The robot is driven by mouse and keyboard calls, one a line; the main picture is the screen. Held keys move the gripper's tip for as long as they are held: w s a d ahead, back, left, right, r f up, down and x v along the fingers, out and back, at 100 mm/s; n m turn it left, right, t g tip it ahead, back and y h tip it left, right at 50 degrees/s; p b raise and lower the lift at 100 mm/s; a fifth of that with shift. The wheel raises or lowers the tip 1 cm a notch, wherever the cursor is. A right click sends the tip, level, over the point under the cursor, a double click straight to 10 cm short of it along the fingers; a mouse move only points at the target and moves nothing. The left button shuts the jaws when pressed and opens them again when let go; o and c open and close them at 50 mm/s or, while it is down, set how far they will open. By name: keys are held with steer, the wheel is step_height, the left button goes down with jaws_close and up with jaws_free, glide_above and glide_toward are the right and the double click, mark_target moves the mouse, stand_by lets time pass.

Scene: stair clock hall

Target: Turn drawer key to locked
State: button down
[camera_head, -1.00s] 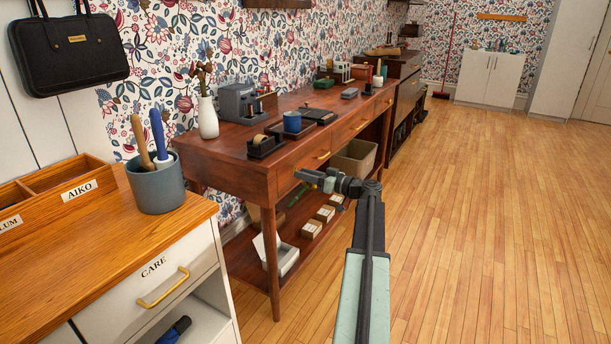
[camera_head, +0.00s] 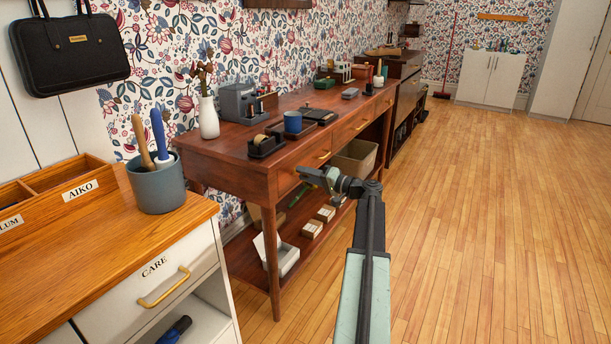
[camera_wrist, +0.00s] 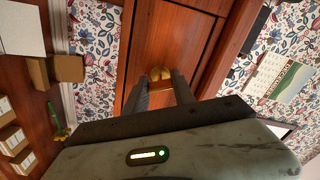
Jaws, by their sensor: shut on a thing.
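The brass drawer key (camera_wrist: 160,73) shows in the wrist view between the fingertips, against the reddish wooden drawer front (camera_wrist: 172,45). My gripper (camera_wrist: 160,84) is shut on it. In the head view my gripper (camera_head: 308,176) is at the front of the long wooden desk (camera_head: 225,170), by its near drawer. The key is too small and too covered there to be seen. The fingers hide part of the key in the wrist view, so I cannot tell its exact turn angle.
A white cabinet with a CARE drawer (camera_head: 158,285) stands at the near left, with a grey pen cup (camera_head: 157,187) on top. The floor (camera_head: 480,220) at right is clear.

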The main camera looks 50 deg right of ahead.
steer(key=m, duration=0.4)
steer(key=shift+m, duration=0.4)
stand_by(0.4)
steer(key=c, duration=1)
jaws_free()
steer(key=shift+c, duration=0.2)
steer(key=v, duration=0.7)
steer(key=shift+s, duration=0.35)
steer(key=shift+d, duration=0.1)
